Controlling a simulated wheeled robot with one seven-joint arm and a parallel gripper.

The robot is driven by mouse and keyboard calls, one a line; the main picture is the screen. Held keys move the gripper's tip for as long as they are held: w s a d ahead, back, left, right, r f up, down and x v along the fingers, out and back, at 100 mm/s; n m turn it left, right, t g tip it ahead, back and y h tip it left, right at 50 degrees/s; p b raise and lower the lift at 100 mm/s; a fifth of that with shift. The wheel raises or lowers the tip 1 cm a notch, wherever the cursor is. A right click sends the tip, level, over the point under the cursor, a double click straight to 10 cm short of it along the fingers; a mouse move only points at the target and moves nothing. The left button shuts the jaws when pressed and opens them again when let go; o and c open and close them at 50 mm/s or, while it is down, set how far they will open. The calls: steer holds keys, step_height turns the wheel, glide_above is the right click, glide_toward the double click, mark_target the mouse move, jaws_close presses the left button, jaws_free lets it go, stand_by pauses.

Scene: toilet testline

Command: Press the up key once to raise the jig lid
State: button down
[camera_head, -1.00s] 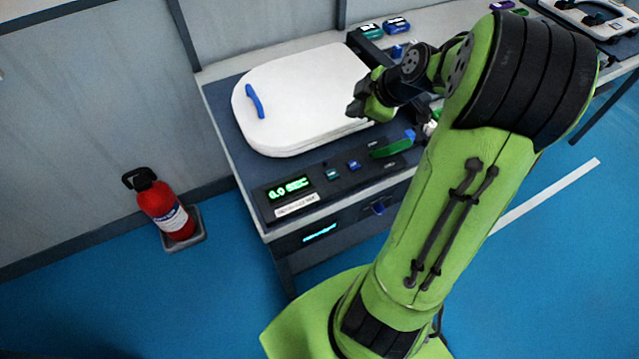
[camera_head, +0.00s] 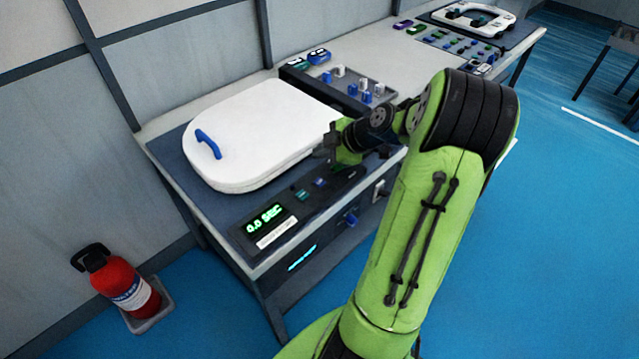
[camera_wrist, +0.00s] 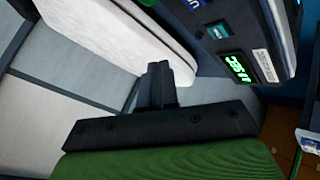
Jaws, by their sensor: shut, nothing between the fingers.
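The white jig lid (camera_head: 255,125) lies flat on the bench, with a blue handle (camera_head: 208,143) at its left. The dark control panel (camera_head: 235,232) along the front edge has a lit green display (camera_head: 265,218) reading 0.0 SEC. Beside the display are a teal key (camera_head: 300,194) and a blue key (camera_head: 320,182); their labels are too small to read. Both keys also show at the top of the wrist view, the teal one (camera_wrist: 218,30) more fully. My gripper (camera_head: 329,146) is shut and empty, above and apart from the keys, near the lid's right edge. The wrist view shows its closed fingers (camera_wrist: 160,78).
A box with blue and white knobs (camera_head: 352,90) stands behind the gripper, right of the lid. A red fire extinguisher (camera_head: 128,287) stands on the floor at left. A second station (camera_head: 470,22) is at the far right. The bench top between (camera_head: 375,55) is mostly clear.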

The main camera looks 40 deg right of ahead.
mark_target(323, 184)
step_height(323, 184, down, 7)
steer(key=b, duration=0.5)
steer(key=shift+f, duration=0.15)
stand_by(1.5)
steer(key=shift+f+b, duration=0.35)
steer(key=shift+b, duration=0.2)
